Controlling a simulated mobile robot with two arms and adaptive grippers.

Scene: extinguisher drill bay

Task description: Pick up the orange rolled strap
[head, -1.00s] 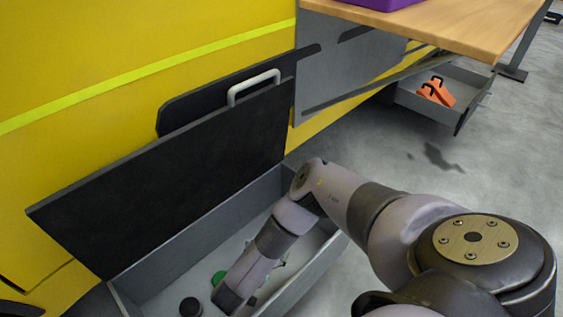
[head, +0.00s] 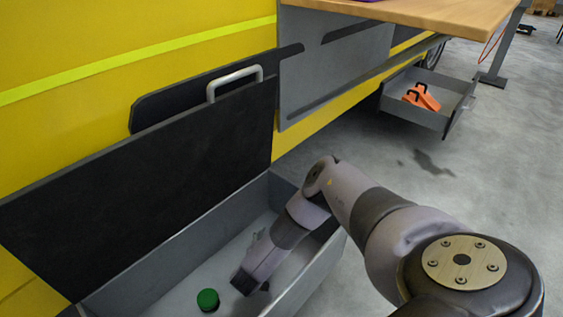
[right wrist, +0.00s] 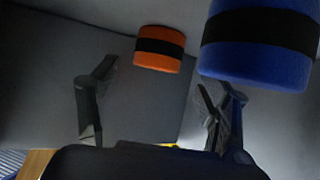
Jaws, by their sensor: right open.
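The orange rolled strap (right wrist: 160,48) with a black band shows in the right wrist view, near the top middle. It lies beyond and between the open fingers of my right gripper (right wrist: 156,80), apart from both. In the head view my right arm reaches down into the open grey bin (head: 318,272); its fingers and the orange strap cannot be made out there. My left gripper is in neither view.
A larger blue roll (right wrist: 258,45) with a black band sits right of the orange strap. A green roll (head: 207,300) lies on the bin floor. The raised black lid (head: 150,185) stands along the bin's left. A drawer (head: 408,113) holds orange wedge-like objects (head: 422,97).

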